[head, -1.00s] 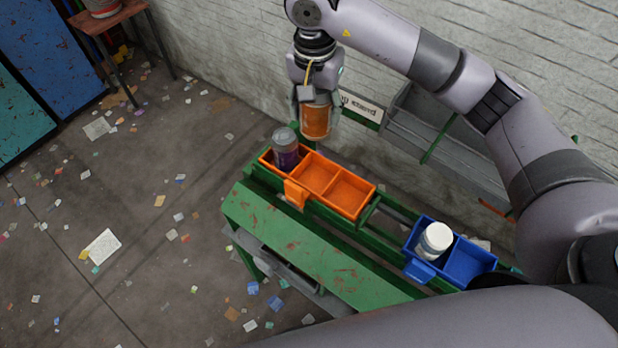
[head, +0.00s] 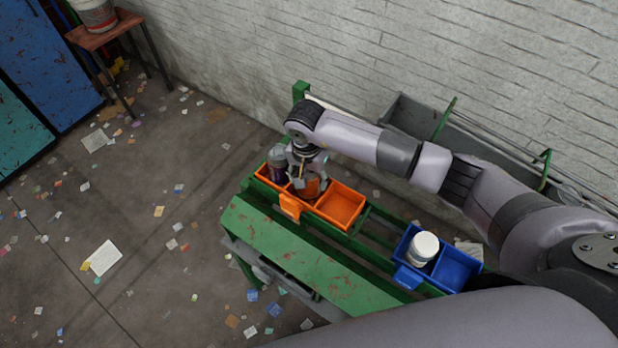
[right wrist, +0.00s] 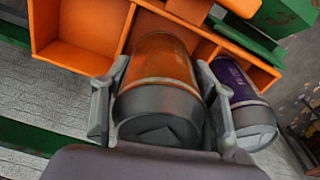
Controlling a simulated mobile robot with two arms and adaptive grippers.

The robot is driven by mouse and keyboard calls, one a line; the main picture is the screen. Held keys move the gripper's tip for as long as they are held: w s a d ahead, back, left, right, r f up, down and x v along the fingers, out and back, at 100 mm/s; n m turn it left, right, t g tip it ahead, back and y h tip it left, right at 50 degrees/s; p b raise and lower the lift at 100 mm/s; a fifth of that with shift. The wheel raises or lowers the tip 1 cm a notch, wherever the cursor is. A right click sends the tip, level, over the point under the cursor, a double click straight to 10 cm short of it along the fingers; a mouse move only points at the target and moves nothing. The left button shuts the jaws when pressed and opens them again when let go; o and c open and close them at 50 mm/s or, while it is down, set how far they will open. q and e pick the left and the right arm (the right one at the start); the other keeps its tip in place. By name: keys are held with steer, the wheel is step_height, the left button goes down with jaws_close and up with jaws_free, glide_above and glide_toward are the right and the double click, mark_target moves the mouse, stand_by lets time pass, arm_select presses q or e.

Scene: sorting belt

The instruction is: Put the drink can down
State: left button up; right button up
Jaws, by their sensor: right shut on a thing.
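An orange drink can with grey ends (right wrist: 158,80) is between the fingers of my right gripper (head: 307,180), which is shut on it. The can, partly hidden by the gripper in the head view (head: 310,190), is lowered into the middle compartment of the orange tray (head: 340,207). I cannot tell whether it touches the tray floor. A purple can with grey ends (head: 278,162) stands in the left compartment, close beside my gripper; it also shows in the right wrist view (right wrist: 235,85). The right compartment is empty. My left gripper is not in view.
A blue tray (head: 458,272) to the right holds a white-lidded jar (head: 424,248) in its left compartment; the other is empty. Both trays sit on a green frame (head: 310,262). A brick wall (head: 400,60) stands behind.

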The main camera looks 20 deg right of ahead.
mark_target(310, 187)
steer(key=shift+s+f, duration=0.1)
steer(key=shift+f, duration=0.7)
steer(key=shift+s+f, duration=0.1)
steer(key=shift+s, duration=0.05)
steer(key=shift+f, duration=0.1)
steer(key=shift+s+f+b, duration=0.2)
steer(key=shift+f+b, duration=0.2)
steer(key=shift+b, duration=0.05)
steer(key=shift+s+f+b, duration=0.1)
steer(key=shift+f+b, duration=0.15)
steer(key=shift+b, duration=0.1)
steer(key=shift+c, duration=1.2)
steer(key=o, duration=1)
steer(key=shift+w+f, duration=0.15)
steer(key=shift+w, duration=0.15)
steer(key=shift+s, duration=0.1)
